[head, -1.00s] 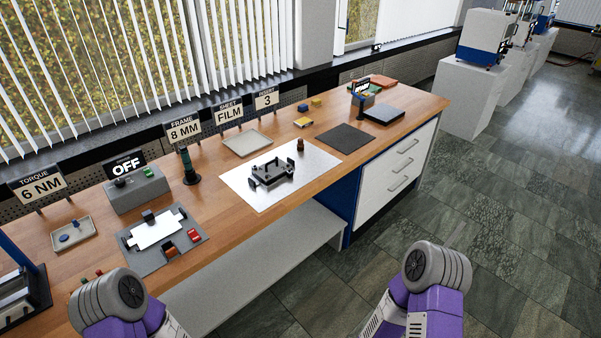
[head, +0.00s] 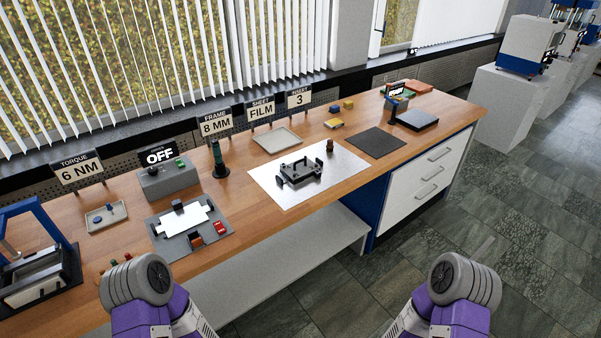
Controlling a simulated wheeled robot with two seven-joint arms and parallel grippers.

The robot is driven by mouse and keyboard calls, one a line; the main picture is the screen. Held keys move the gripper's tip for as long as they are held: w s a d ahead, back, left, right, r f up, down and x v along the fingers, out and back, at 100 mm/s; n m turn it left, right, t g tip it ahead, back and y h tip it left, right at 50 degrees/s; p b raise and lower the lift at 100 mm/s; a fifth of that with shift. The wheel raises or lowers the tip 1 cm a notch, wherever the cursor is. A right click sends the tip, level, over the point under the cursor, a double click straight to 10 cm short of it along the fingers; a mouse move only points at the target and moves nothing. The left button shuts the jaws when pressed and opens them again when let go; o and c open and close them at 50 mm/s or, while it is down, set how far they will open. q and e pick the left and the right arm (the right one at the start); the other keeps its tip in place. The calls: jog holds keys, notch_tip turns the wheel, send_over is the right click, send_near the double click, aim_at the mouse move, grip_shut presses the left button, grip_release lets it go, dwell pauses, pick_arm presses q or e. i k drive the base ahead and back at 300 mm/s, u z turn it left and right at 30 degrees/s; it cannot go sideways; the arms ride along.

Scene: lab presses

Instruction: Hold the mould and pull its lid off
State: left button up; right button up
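The mould is most likely the dark metal block (head: 300,171) with raised posts or handles, lying on a pale metal sheet (head: 266,180) in the middle of the bench. Its lid cannot be told apart from its body at this size. Both my arms show only as grey and purple links at the bottom of the head view, in front of the bench. Neither gripper is in view, and nothing of mine touches the block.
The wooden bench (head: 345,184) carries a grey plate with a white sheet (head: 186,220), a dark green tool (head: 219,160), a control box reading OFF (head: 168,180), a shallow tray (head: 277,140) and a black mat (head: 376,143). A blue-framed press (head: 38,262) stands at left.

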aim_at(303, 167)
jog(key=z, duration=0.25)
jog(key=k, duration=0.9)
jog(key=z, duration=1.25)
jog(key=i, duration=1.95)
jog(key=u, duration=1.15)
jog(key=i, duration=1.2)
jog(key=u, duration=1.25)
